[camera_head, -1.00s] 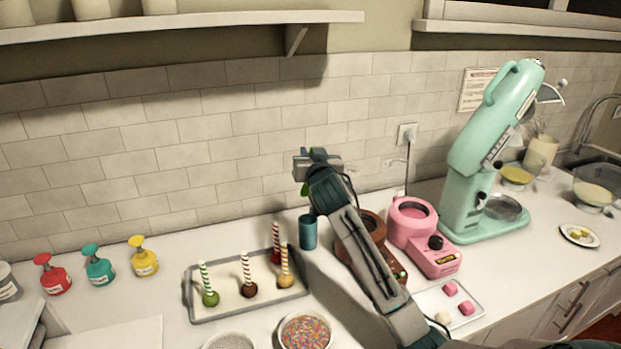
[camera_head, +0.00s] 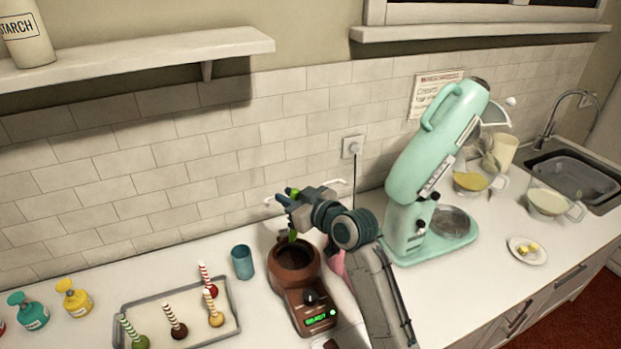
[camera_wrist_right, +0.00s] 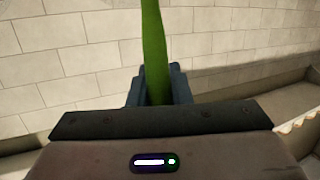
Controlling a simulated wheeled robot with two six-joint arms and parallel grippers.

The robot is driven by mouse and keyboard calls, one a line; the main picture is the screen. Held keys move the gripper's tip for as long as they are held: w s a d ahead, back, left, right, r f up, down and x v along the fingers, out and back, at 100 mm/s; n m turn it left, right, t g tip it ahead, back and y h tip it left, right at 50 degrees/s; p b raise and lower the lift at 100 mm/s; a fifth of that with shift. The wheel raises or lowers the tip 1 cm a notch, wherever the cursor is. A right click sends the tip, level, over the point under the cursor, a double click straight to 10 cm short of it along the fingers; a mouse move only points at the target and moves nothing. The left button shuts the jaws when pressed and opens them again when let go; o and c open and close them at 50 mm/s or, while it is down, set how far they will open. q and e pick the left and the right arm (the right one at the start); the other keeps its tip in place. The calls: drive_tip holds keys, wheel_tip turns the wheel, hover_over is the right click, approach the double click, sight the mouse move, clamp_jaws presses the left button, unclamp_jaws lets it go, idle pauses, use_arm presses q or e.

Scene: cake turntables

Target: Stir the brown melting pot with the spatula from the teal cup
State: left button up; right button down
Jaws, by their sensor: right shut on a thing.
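The brown melting pot (camera_head: 297,281) stands on the counter with a dark opening on top and a lit green display on its front. My right gripper (camera_head: 289,204) is above the pot and shut on the green spatula (camera_head: 292,236). The spatula points down towards the pot opening; whether its lower end touches the contents I cannot tell. In the right wrist view the green spatula (camera_wrist_right: 154,45) stands upright between the fingers (camera_wrist_right: 157,88). The teal cup (camera_head: 243,263) stands upright left of the pot, apart from it. My left gripper is out of view.
A tray (camera_head: 232,312) with several striped-stick treats lies left of the pot. The pink melting pot (camera_head: 337,264) is mostly hidden behind my right arm. A mint stand mixer (camera_head: 408,232) stands to the right. Pump bottles (camera_head: 74,298) are at far left.

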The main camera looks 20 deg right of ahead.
sight(293, 235)
drive_tip(key=shift+s+a+f+b, duration=0.1)
drive_tip(key=shift+s+f+b, duration=0.05)
drive_tip(key=shift+f+b, duration=0.2)
drive_tip(key=shift+a+f+b, duration=0.1)
drive_tip(key=shift+f+b, duration=0.15)
drive_tip(key=shift+b, duration=0.05)
drive_tip(key=shift+f+b, duration=0.3)
drive_tip(key=shift+f, duration=0.05)
wheel_tip(293, 235, down, 5)
drive_tip(key=b, duration=0.3)
drive_tip(key=shift+r+b, duration=0.2)
drive_tip(key=shift+b, duration=0.15)
wheel_tip(293, 235, down, 4)
drive_tip(key=shift+r+b, duration=0.2)
drive_tip(key=shift+b, duration=1)
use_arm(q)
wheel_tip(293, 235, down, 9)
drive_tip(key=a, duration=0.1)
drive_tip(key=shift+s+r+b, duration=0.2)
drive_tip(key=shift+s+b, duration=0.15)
use_arm(e)
drive_tip(key=shift+f, duration=0.6)
